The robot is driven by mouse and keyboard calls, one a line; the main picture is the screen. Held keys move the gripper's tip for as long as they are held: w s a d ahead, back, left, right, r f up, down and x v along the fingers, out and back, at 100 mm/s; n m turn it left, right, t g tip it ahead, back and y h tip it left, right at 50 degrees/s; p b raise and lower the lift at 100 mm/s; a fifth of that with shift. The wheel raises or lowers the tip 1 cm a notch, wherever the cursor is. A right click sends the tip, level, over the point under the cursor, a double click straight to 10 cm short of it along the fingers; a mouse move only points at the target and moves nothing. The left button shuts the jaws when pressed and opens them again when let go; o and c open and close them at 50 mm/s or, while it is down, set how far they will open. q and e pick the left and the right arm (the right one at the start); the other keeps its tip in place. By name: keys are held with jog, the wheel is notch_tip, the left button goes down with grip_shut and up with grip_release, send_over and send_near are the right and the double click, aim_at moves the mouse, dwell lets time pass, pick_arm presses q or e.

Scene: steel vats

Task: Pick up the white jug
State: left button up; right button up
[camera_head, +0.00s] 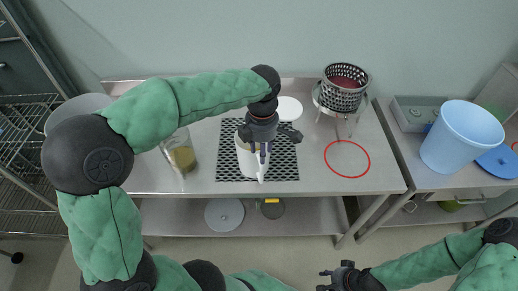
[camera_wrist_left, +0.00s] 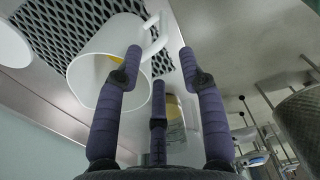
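The white jug (camera_head: 247,157) stands on a black perforated mat (camera_head: 285,165) on the steel table. Its handle faces the table's front edge. My left gripper (camera_head: 262,150) is over the jug and partly hides it in the head view.
A glass jar with yellowish contents (camera_head: 182,158) stands left of the mat. A white disc (camera_head: 289,108) lies behind the jug. A perforated metal basket (camera_head: 342,92) stands on a stand to the right, behind a red ring (camera_head: 347,158). A blue bucket (camera_head: 461,135) stands far right.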

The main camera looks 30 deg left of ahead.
aim_at(262, 171)
pick_arm(q)
jog(key=f, duration=0.1)
jog(key=f+b, duration=0.1)
jog(key=f, duration=0.2)
jog(key=shift+s+f, duration=0.25)
jog(key=shift+f, duration=0.1)
jog(key=shift+w+f, duration=0.2)
jog(key=shift+f, duration=0.2)
jog(key=f+b, duration=0.1)
jog(key=f, duration=0.1)
jog(key=f+b, duration=0.1)
jog(key=f, duration=0.1)
jog(key=shift+s+d, duration=0.2)
jog(key=shift+f, duration=0.5)
jog(key=shift+r, duration=0.1)
grip_shut()
